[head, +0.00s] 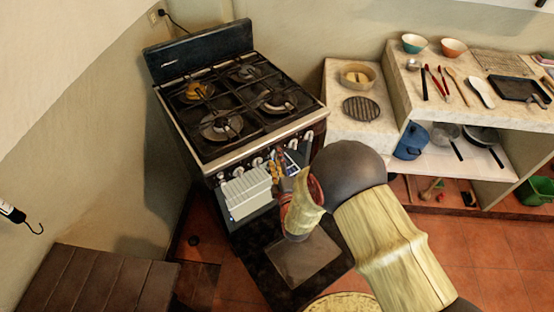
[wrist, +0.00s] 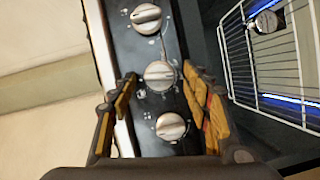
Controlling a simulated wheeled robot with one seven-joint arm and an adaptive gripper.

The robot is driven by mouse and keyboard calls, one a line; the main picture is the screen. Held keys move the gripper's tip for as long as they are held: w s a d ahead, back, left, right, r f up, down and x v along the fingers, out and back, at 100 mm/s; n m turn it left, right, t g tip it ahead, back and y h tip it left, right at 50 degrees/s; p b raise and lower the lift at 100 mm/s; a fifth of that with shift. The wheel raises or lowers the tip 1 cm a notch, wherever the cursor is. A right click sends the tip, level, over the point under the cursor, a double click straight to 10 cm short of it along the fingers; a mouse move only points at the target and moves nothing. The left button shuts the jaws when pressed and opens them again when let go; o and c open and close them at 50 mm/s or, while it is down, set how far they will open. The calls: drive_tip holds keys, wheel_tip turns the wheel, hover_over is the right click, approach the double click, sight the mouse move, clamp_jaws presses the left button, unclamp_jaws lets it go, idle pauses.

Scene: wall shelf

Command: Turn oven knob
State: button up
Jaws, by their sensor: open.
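The black stove with its oven (head: 235,150) stands against the wall in the head view, with a row of silver knobs along its front panel. In the wrist view three knobs show: an upper knob (wrist: 146,17), a middle knob (wrist: 160,76) and a lower knob (wrist: 170,126). My gripper (wrist: 161,82) is open, with one finger on each side of the middle and lower knobs. I cannot tell whether either finger touches a knob. In the head view my gripper (head: 278,170) is at the front panel, and my arm hides part of the panel's right side.
The oven door (head: 300,262) hangs open below my arm. A white wire rack (head: 247,192) sticks out at the oven front; the rack also shows at the right of the wrist view (wrist: 262,60). A stone counter (head: 345,122) with kitchenware stands to the right.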

drive_tip(key=shift+s, duration=0.1)
drive_tip(key=s+d, duration=0.1)
drive_tip(key=s, duration=1)
drive_tip(key=shift+s+d+r, duration=0.3)
drive_tip(key=shift+s+r, duration=0.05)
drive_tip(key=shift+r, duration=0.05)
